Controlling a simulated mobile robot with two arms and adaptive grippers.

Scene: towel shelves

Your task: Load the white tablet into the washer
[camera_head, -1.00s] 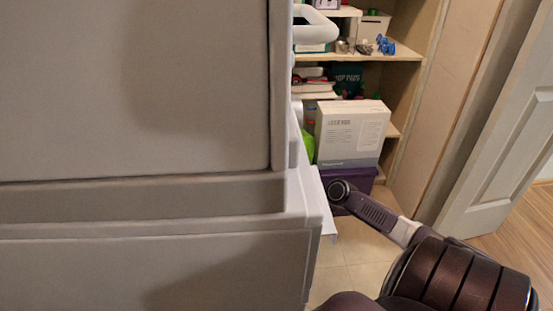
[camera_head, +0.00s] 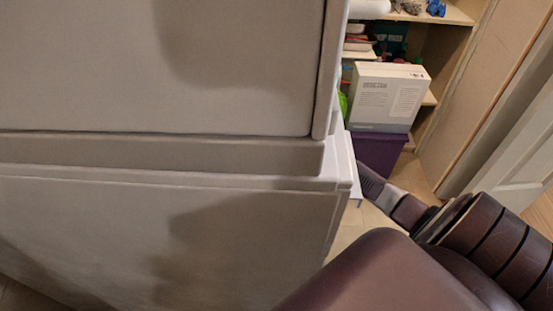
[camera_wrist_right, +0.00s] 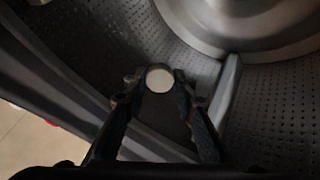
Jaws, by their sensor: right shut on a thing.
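The white tablet (camera_wrist_right: 159,79) is a small round disc in the right wrist view. My right gripper (camera_wrist_right: 159,84) is shut on it, one fingertip on each side. The tablet is inside the washer drum (camera_wrist_right: 185,45), whose perforated metal wall lies around and behind it. In the head view a large pale appliance, which looks like the washer (camera_head: 170,235), fills the left and middle. My right arm reaches behind its right edge, so the gripper and tablet are hidden there. My left gripper is not in view.
A shelf unit (camera_head: 455,60) stands at the back right, with a white box (camera_head: 388,95) on a purple bin (camera_head: 378,152) by it. A white door (camera_head: 515,165) is at the far right. A raised metal drum rib (camera_wrist_right: 229,92) is right of the gripper.

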